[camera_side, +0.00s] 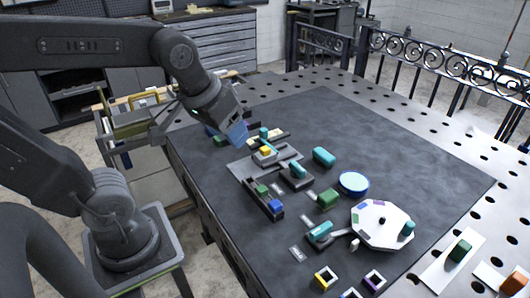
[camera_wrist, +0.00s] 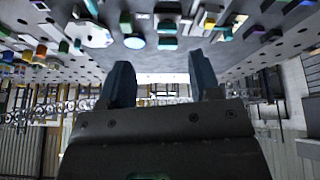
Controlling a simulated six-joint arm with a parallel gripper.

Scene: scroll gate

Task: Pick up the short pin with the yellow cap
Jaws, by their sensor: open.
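A small yellow cap (camera_side: 265,150) shows on a grey plate (camera_side: 243,167) near the middle-left of the dark mat; the pin under it is too small to make out. A teal piece (camera_side: 264,133) is close behind it. In the wrist view a small yellow patch (camera_wrist: 239,19) shows at the upper right; I cannot tell for sure that it is the same cap. My gripper (camera_side: 238,133) is above the mat, to the left of the yellow cap and apart from it. Its two blue fingers (camera_wrist: 162,80) are spread, with nothing between them.
A dark rail with green and blue blocks (camera_side: 276,206), a teal cylinder (camera_side: 324,157), a green block (camera_side: 328,198), a blue disc (camera_side: 353,183) and a white octagonal plate (camera_side: 381,238) stand nearby. Small square rings lie at the front. The mat's (camera_side: 400,140) far right is clear.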

